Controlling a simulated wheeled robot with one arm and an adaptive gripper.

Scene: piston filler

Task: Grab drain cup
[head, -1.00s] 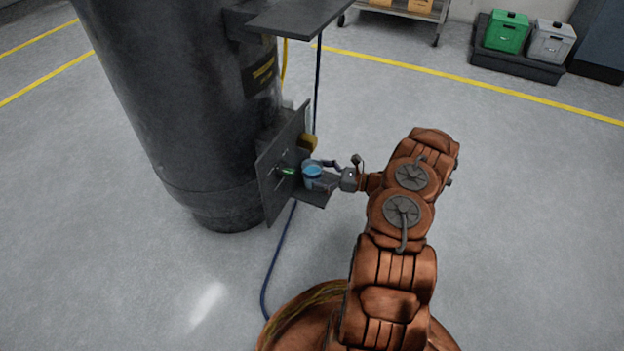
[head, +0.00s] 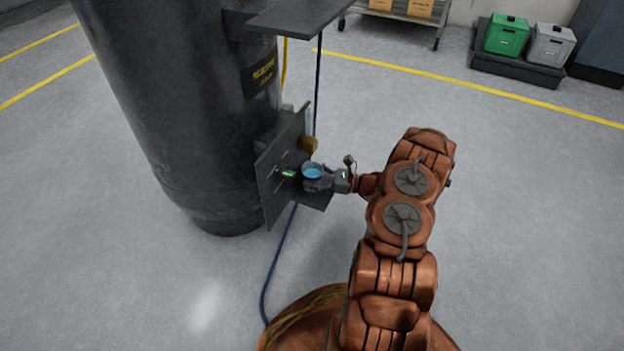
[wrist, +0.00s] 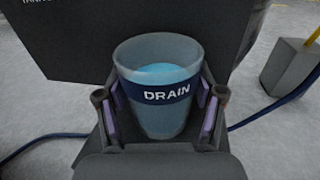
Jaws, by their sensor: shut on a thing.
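The drain cup (wrist: 158,112) is a clear cup with a dark blue band marked DRAIN and blue liquid inside. It stands upright in the middle of the wrist view. In the head view the drain cup (head: 313,171) is at the small dark shelf (head: 316,199) on the side of the black tank. My gripper (wrist: 163,110) is shut on the cup, with purple finger pads against its left and right sides. My gripper also shows in the head view (head: 318,180), where its fingers reach the cup from the right. I cannot tell if the cup still touches the shelf.
The large black tank (head: 180,110) and its dark upright panel (head: 277,185) stand left of the cup. A brass-coloured part (head: 308,145) sits just behind it. A blue hose (head: 275,265) runs down to the floor. Open floor (head: 530,220) lies to the right.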

